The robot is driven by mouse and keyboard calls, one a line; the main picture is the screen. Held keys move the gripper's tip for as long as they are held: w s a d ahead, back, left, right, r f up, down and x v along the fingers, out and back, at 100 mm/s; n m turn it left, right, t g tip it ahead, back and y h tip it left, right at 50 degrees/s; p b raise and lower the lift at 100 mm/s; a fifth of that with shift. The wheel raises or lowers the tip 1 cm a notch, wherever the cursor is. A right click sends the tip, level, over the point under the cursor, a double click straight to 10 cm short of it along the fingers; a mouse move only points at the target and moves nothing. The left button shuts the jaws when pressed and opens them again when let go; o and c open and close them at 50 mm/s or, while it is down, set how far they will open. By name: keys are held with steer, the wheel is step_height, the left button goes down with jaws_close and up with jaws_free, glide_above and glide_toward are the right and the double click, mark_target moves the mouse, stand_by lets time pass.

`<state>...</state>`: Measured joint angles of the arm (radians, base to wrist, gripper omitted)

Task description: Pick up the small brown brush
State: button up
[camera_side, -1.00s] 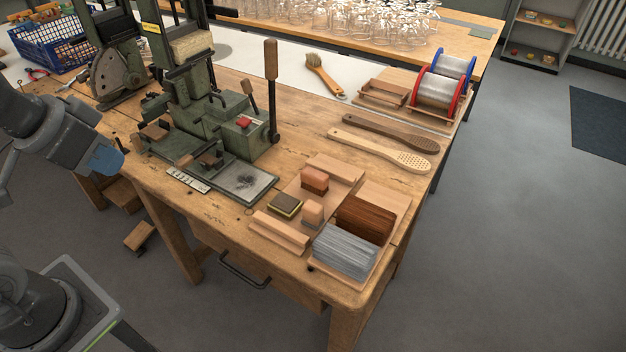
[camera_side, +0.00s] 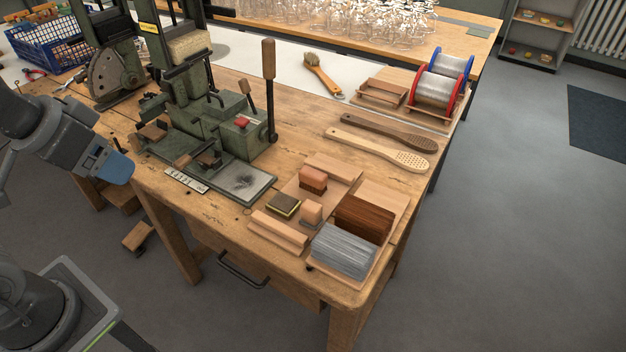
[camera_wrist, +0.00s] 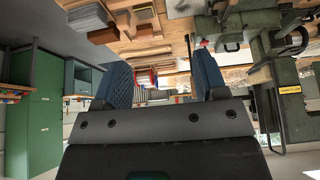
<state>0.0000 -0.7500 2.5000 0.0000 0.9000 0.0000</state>
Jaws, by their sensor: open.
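A small brush block (camera_side: 313,178) with a reddish-brown wooden back stands on a wooden tray (camera_side: 336,164) on the bench. A second small block (camera_side: 311,210), paler with grey bristles, stands in front of it on the same tray. A longer brush (camera_side: 322,75) with a wooden handle and brown bristles lies on the white surface behind. My gripper (camera_side: 118,170) is at the left in the side view, off the bench edge and well away from the brushes. In the wrist view its blue fingers (camera_wrist: 162,75) are apart, with nothing held between them.
Beside the blocks are a dark pad (camera_side: 284,206), a bundle of grey filaments (camera_side: 343,252) and brown bristle stock (camera_side: 363,219). A green machine (camera_side: 215,120) with upright levers stands left of them. Two flat paddles (camera_side: 380,150) lie behind. The bench's front strip is clear.

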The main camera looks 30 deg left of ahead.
steer(key=w+d+r+m+g, duration=0.1)
steer(key=w+r+m, duration=0.1)
steer(key=w, duration=0.4)
steer(key=w+d+r+m+g, duration=0.1)
steer(key=w+r+m, duration=0.2)
steer(key=w, duration=0.3)
steer(key=m+g, duration=0.4)
steer(key=m, duration=0.9)
glide_above(313, 172)
step_height(313, 172, down, 19)
step_height(313, 172, down, 14)
steer(key=shift+c, duration=0.4)
steer(key=c, duration=0.9)
steer(key=shift+r, duration=0.2)
steer(key=shift+c, duration=0.2)
